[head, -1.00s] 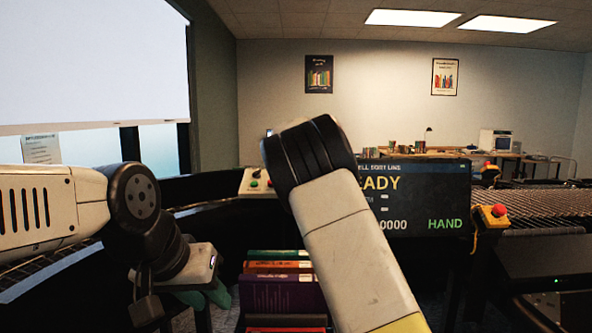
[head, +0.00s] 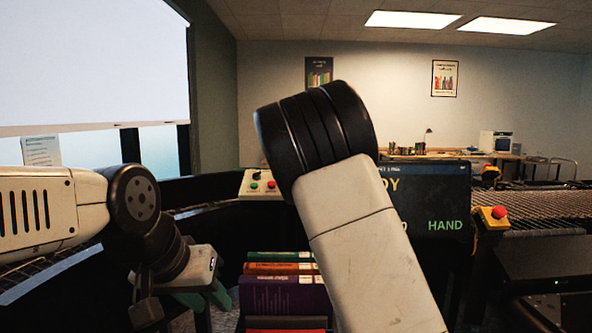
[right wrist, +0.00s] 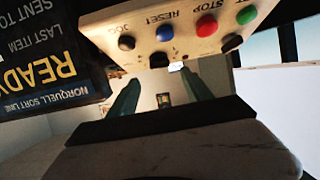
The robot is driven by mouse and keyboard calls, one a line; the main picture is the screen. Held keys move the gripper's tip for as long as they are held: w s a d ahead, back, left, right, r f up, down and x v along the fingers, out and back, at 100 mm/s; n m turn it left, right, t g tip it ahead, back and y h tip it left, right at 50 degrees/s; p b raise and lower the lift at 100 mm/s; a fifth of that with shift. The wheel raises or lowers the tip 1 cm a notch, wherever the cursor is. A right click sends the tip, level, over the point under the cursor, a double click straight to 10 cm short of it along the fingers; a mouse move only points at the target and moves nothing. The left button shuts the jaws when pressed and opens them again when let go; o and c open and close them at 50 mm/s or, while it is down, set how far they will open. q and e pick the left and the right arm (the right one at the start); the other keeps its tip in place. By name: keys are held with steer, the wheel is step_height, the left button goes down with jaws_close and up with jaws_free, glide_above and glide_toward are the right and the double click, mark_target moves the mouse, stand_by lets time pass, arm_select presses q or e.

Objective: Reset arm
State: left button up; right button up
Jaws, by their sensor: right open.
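My right arm crosses the middle of the head view, and its gripper is hidden there. In the right wrist view my right gripper (right wrist: 159,77) is open and empty, its two green fingers apart and pointing towards a pale button panel (right wrist: 170,32). The panel appears upside down, with black, blue, red and green buttons; JOG, RESET and STOP can be read. The blue button (right wrist: 164,33) is by RESET. The panel (head: 252,192) also shows in the head view, left of my right arm. My left gripper (head: 190,298) hangs low at left; its finger gap is unclear.
A dark screen (head: 445,205) reading HAND stands behind my right arm, partly covered. A stack of books (head: 284,294) is below centre. A roller conveyor (head: 548,205) runs at right, with a red button on a yellow box (head: 493,217) beside it.

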steer(key=shift+s+r, duration=0.15)
steer(key=shift+s, duration=0.35)
steer(key=s+d+f+m+g+y, duration=0.2)
steer(key=s+d+f+g, duration=0.2)
steer(key=s+d+f, duration=0.6)
steer(key=s+d+f+n+g, duration=0.1)
steer(key=s+d+f, duration=0.1)
steer(key=s, duration=1.6)
steer(key=s+d+f+n+g, duration=0.1)
steer(key=s+d+f+g, duration=0.1)
steer(key=s, duration=1.6)
steer(key=shift+s+d+n, duration=0.15)
steer(key=shift+n, duration=0.15)
